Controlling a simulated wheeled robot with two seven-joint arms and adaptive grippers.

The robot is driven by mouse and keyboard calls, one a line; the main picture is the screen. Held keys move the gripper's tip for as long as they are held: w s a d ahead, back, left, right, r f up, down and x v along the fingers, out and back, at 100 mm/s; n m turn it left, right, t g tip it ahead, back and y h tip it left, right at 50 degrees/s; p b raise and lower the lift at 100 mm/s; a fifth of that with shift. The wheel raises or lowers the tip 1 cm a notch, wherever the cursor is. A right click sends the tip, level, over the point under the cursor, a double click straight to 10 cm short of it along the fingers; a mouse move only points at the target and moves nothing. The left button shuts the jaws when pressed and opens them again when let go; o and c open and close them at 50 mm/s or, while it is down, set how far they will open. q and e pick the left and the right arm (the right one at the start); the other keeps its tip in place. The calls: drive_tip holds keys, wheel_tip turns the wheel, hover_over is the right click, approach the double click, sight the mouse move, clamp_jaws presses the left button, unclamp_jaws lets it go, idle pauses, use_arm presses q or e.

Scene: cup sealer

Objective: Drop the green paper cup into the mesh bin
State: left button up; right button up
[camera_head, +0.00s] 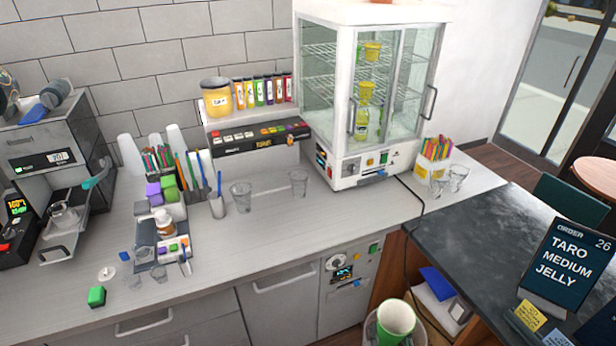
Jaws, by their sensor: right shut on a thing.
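The green paper cup (397,317) is at the bottom edge of the head view, with its open white mouth facing up toward me. The round mesh bin (369,329) is around and behind it, on the floor beside the counter. The cup overlaps the bin's opening, but I cannot tell how far it is above or inside the rim. My right gripper (407,341) barely shows at the bottom edge, shut on the cup; its fingers are mostly cut off. My left gripper is not in view.
The grey counter (300,222) holds clear cups, a tool caddy and a green block. A glass display cabinet (365,95) stands at its back right. The dark counter (480,240) with an order sign (570,262) lies right of the bin. A dark cable hangs nearby.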

use_arm(q)
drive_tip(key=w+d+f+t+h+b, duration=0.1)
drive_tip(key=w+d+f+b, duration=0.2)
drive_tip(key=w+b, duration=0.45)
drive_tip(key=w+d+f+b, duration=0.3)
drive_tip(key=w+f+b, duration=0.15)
drive_tip(key=b, duration=0.65)
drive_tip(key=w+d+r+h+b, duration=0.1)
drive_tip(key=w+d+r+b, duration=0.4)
drive_tip(key=b, duration=1.4)
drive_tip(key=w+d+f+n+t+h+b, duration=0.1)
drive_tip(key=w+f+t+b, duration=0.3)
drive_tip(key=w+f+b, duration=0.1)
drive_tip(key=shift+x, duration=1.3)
use_arm(e)
drive_tip(key=w+d+f+m+h, duration=0.2)
drive_tip(key=w+d+f, duration=0.5)
drive_tip(key=f, duration=1.1)
drive_tip(key=w+d+f+m+g+h, duration=0.1)
drive_tip(key=w+d+f+m+h, duration=0.1)
drive_tip(key=w+d+f, duration=0.5)
drive_tip(key=w+d+f+m+g+h, duration=0.1)
drive_tip(key=w+d+f+h, duration=0.3)
drive_tip(key=w+f, duration=1)
drive_tip(key=shift+w+d+f+m+h, duration=0.25)
drive_tip(key=shift+d+f, duration=1.6)
drive_tip(key=shift+f, duration=6.75)
